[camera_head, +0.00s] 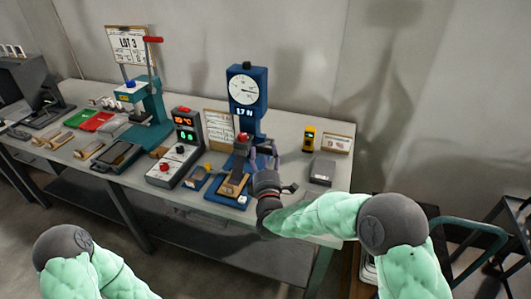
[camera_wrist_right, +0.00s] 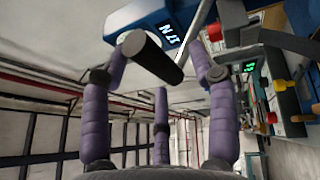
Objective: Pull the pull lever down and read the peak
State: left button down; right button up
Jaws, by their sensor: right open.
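The blue pull tester (camera_head: 248,88) stands upright at the back of the bench, with a round white dial and a display that appears to read 1.7 N. The display (camera_wrist_right: 170,33) also shows in the right wrist view. The pull lever's black cylindrical grip (camera_wrist_right: 152,57) lies slantwise between my right fingertips in that view. My right gripper (camera_head: 264,153) is in front of the tester's column; its purple fingers are open around the grip, and I cannot tell whether they touch it. In the head view the grip is mostly hidden. My left gripper is out of view.
A control box (camera_head: 180,150) with lit displays stands left of the tester. A green press (camera_head: 150,105) with a red-tipped handle is farther left. A yellow device (camera_head: 309,138) and a grey block (camera_head: 322,171) lie to the right. Bare bench remains at the back right.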

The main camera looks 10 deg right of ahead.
jog(key=v, duration=1)
jog(key=shift+s, duration=0.3)
jog(key=shift+d, duration=0.2)
